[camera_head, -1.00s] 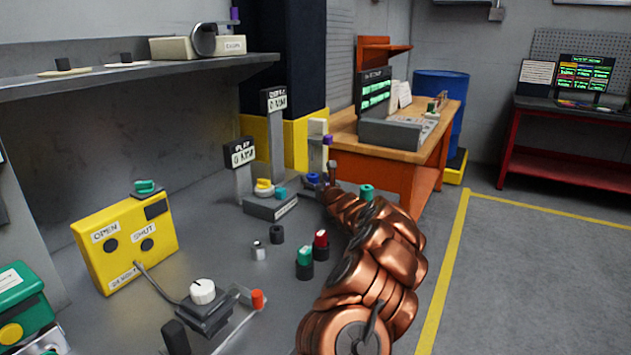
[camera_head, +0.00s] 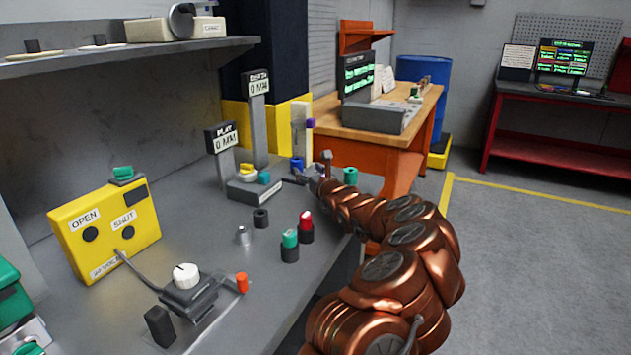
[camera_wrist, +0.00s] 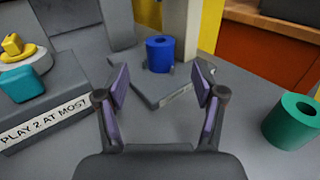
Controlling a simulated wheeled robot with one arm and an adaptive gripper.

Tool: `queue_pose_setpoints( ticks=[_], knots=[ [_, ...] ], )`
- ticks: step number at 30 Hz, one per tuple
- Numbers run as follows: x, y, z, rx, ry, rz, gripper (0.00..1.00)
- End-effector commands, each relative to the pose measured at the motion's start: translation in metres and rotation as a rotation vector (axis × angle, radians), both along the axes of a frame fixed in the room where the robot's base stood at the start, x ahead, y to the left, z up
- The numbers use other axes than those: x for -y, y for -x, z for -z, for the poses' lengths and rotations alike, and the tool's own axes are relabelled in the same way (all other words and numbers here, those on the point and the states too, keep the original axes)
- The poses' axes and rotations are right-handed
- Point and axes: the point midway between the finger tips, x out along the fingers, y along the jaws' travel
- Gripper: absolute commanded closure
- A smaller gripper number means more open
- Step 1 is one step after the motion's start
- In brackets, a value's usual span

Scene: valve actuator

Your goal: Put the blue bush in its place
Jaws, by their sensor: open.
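The blue bush (camera_wrist: 160,54) is a short blue cylinder with a hole in its top. In the wrist view it stands upright on a grey plate (camera_wrist: 182,92) at the foot of a pale post. My gripper (camera_wrist: 160,88) is open, its two purple-padded fingers on either side of the near approach, with the bush ahead of and between them, apart from both. In the head view the blue bush (camera_head: 297,164) shows small beside my gripper (camera_head: 308,176). A grey block labelled "PLAY 2 AT MOST" (camera_wrist: 45,122) carries a yellow part (camera_wrist: 13,46) and a teal part (camera_wrist: 30,84).
A green bush (camera_wrist: 292,121) stands close on the right. Red-topped (camera_head: 306,226) and green-topped (camera_head: 290,245) pieces, a black ring (camera_head: 261,218) and a small metal piece (camera_head: 244,235) stand on the bench nearby. Gauge posts (camera_head: 258,120) rise behind. A yellow OPEN/SHUT box (camera_head: 105,232) is at left.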

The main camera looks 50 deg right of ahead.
Motion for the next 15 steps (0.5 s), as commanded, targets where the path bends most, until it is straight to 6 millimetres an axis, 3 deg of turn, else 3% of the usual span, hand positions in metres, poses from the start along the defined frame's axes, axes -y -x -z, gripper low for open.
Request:
queue_pose_setpoints(
  ticks=[15],
  knots=[
    [-0.016,0.043,0.001,-0.001,0.0,0.0,0.31]
  ],
)
